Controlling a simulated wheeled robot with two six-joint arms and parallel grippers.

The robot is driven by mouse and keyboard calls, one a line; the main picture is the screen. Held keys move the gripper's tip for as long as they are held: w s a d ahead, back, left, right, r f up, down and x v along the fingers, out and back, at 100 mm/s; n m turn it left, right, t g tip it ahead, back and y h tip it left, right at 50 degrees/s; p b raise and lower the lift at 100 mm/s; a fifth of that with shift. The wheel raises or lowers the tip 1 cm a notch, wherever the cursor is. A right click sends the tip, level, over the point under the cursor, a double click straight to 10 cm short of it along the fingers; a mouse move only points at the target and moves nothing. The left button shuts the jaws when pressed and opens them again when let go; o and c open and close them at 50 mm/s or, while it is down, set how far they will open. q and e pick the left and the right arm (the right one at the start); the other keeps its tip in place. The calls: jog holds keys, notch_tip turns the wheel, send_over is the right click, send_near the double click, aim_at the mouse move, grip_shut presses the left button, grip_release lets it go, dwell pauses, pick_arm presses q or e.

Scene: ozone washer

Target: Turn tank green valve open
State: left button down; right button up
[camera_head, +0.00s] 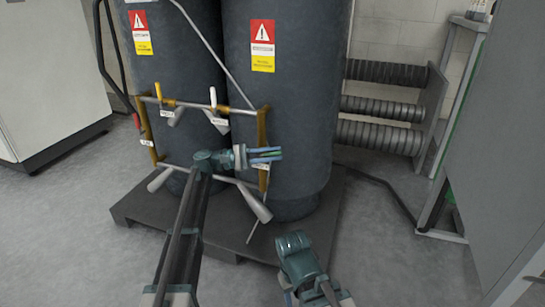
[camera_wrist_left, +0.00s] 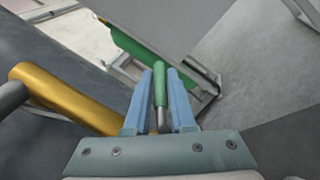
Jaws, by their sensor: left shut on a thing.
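Two dark grey tanks (camera_head: 292,110) stand side by side with a pipe frame in front. My left gripper (camera_head: 272,154) is at the right side of this frame, by a vertical yellow pipe (camera_head: 263,128), its fingers pointing right. In the left wrist view, the green valve handle (camera_wrist_left: 160,84) stands between the two blue fingers (camera_wrist_left: 160,100), which are shut on it. The yellow pipe (camera_wrist_left: 65,97) lies to the left of it there. The fingers mostly hide the handle in the head view. My right arm (camera_head: 302,262) is folded low; its jaws cannot be made out.
The tanks stand on a dark pallet (camera_head: 225,238). Other valves with orange (camera_head: 158,91) and white (camera_head: 213,97) handles sit on the upper pipe. Ribbed hoses (camera_head: 380,107) are at the right wall, and a grey cabinet (camera_head: 510,150) stands at the far right. Floor between is clear.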

aim_at(264, 155)
pick_arm(q)
jog(key=c, duration=0.8)
grip_release()
jog(key=shift+o, duration=0.2)
jog(key=shift+a+f+b, duration=0.2)
jog(key=shift+a, duration=1.05)
jog(key=shift+a+f+b, duration=0.15)
jog(key=shift+a, duration=1.15)
jog(key=shift+a+f+b, duration=0.2)
jog(key=shift+a, duration=1.05)
